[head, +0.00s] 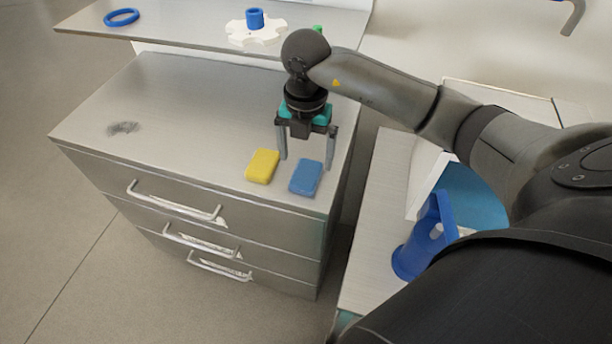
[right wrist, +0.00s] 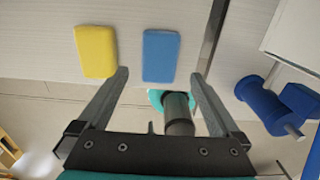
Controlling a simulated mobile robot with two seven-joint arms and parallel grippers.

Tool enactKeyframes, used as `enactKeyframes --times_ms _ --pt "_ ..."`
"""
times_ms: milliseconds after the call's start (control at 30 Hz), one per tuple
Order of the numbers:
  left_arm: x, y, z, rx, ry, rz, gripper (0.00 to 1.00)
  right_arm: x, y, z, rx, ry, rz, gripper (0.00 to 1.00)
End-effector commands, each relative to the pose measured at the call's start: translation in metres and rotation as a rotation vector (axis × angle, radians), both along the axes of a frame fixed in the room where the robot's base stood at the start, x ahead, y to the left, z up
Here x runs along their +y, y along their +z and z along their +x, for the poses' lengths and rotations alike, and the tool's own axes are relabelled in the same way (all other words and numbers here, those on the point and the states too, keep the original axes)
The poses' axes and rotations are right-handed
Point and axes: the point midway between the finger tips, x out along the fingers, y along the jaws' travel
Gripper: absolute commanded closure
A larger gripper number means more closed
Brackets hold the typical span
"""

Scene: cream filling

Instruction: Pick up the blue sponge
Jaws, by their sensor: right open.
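The blue sponge (head: 306,178) lies flat on the metal cabinet top (head: 190,110), near its front right corner. The yellow sponge (head: 263,166) lies just to its left, with a small gap between them. My right gripper (head: 307,163) is open and empty, pointing down above the sponges. In the right wrist view the blue sponge (right wrist: 160,56) sits beyond and between the open fingertips (right wrist: 161,78), apart from both. The yellow sponge (right wrist: 96,52) is beyond the left finger there. My left gripper is not in view.
A dark smudge (head: 123,128) marks the cabinet top at left, which is otherwise clear. A raised shelf (head: 190,22) behind holds a blue ring (head: 122,17) and a white gear-like piece (head: 256,33). A blue jug-like object (head: 425,240) stands on the table at right.

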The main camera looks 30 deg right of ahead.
Motion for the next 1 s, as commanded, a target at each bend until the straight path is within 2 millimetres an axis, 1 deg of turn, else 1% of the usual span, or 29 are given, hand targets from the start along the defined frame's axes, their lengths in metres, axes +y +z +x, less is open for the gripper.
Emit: enactKeyframes --times_ms 167,267,400,500,733,1000 --pt "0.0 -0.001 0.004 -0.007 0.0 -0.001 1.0 0.0 -0.009 0.001 0.0 0.001 0.001 0.0" --pt "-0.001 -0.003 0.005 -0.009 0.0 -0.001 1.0 -0.001 -0.021 0.001 0.003 0.0 0.0 0.0" --pt "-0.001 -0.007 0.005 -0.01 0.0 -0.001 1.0 -0.002 -0.044 0.002 0.003 0.0 0.002 0.0" --pt "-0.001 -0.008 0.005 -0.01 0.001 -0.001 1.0 -0.002 -0.054 0.002 0.001 0.0 0.001 0.0" --pt "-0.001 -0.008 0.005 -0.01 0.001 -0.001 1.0 -0.002 -0.055 0.003 -0.001 0.001 0.0 0.0" --pt "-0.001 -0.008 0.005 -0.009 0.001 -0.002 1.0 -0.002 -0.054 0.003 -0.001 0.001 0.0 0.3"
